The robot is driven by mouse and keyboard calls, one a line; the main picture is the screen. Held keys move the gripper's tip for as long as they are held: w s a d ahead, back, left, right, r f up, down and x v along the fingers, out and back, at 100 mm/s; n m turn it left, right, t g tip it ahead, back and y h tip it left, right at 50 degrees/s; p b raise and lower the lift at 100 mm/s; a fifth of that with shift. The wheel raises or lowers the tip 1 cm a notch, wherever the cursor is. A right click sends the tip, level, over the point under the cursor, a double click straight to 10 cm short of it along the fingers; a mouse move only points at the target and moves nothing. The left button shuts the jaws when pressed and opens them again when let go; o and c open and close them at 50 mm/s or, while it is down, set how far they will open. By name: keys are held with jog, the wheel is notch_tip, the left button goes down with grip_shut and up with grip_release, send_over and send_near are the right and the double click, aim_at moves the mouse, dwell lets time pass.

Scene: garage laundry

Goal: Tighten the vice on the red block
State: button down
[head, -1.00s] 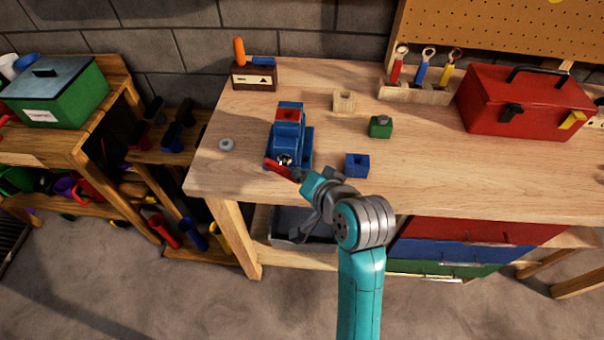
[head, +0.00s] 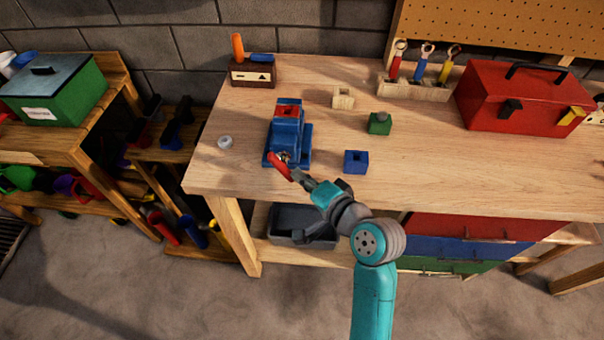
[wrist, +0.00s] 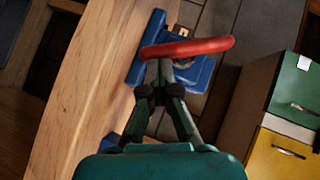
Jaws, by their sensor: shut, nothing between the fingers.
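The blue vice (head: 287,131) stands at the left front of the wooden workbench. The red block (head: 288,111) sits at its top, between the jaws. The vice's red handle (head: 278,166) is at its front end, slanting down to the right. In the wrist view the handle (wrist: 190,47) lies across just ahead of my fingertips, with the blue vice (wrist: 200,72) behind it. My gripper (head: 303,175) is shut and empty, its tips at or against the handle (wrist: 165,72). I cannot tell whether they touch.
A blue cube (head: 356,162), a green block (head: 380,123) and a wooden block (head: 343,97) stand right of the vice. A pale round nut (head: 225,142) lies left of it. A red toolbox (head: 520,100) stands at the back right. The bench's front right is clear.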

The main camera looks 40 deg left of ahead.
jog(key=shift+s+a+f, duration=0.1)
jog(key=shift+s+f, duration=0.05)
jog(key=shift+f, duration=0.1)
jog(key=shift+s+f, duration=0.1)
jog(key=shift+f, duration=0.05)
jog(key=shift+s+a+f, duration=0.1)
jog(key=shift+f, duration=0.15)
dwell(0.3)
